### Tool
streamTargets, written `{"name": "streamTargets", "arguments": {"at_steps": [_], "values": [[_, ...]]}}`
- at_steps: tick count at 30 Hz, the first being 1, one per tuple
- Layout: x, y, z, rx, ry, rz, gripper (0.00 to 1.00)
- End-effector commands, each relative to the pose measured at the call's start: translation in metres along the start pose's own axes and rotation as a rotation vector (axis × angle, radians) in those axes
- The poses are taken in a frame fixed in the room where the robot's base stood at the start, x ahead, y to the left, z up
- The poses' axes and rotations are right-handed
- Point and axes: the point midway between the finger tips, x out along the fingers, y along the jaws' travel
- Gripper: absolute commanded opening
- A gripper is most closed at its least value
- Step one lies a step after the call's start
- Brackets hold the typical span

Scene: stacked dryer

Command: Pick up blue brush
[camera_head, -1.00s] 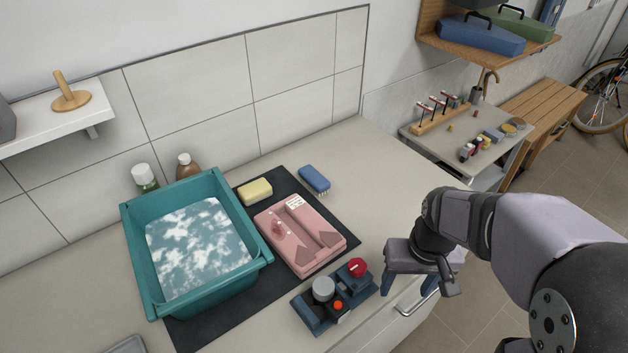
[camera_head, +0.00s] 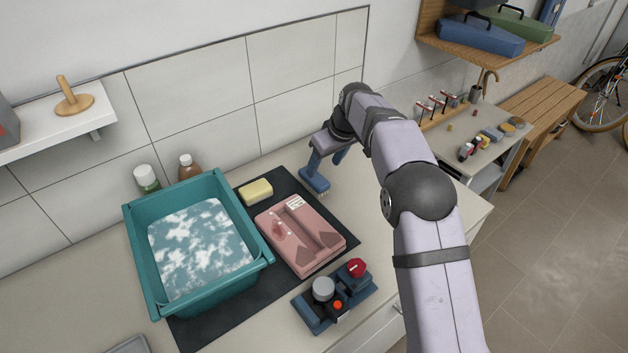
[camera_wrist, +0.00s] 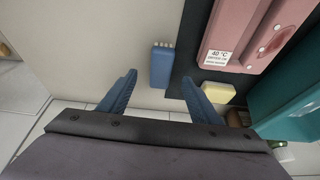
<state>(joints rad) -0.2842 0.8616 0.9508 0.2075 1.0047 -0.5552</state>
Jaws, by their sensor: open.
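The blue brush (camera_head: 314,181) lies on the counter at the back right corner of the dark mat, its pale bristles showing along one edge. My gripper (camera_head: 325,168) is above it, seen from the head camera, and partly covers it. In the wrist view the brush (camera_wrist: 162,66) lies ahead of and between the two blue fingers of my gripper (camera_wrist: 159,82). The fingers are spread apart, with nothing between their tips that I can tell is touching. The height of the fingertips above the brush is hard to judge.
A pink tray-like unit (camera_head: 300,235) with a label and a yellow sponge (camera_head: 257,191) sit on the dark mat (camera_head: 220,310) beside the brush. A teal basin (camera_head: 262,262) of foamy water is left. A control box (camera_head: 318,316) is in front. The tiled wall (camera_head: 290,100) is close behind.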

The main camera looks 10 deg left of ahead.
Motion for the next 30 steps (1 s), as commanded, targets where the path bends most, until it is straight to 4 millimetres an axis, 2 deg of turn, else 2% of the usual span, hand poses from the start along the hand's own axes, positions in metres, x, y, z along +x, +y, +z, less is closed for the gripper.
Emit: {"name": "streamTargets", "arguments": {"at_steps": [6,23,30], "values": [[0.005,-0.004,-0.013,-0.035,0.016,-0.005,0.58],[0.028,-0.004,-0.013,-0.033,0.016,-0.005,0.58],[0.05,-0.004,-0.012,-0.032,0.014,-0.007,0.58]]}}
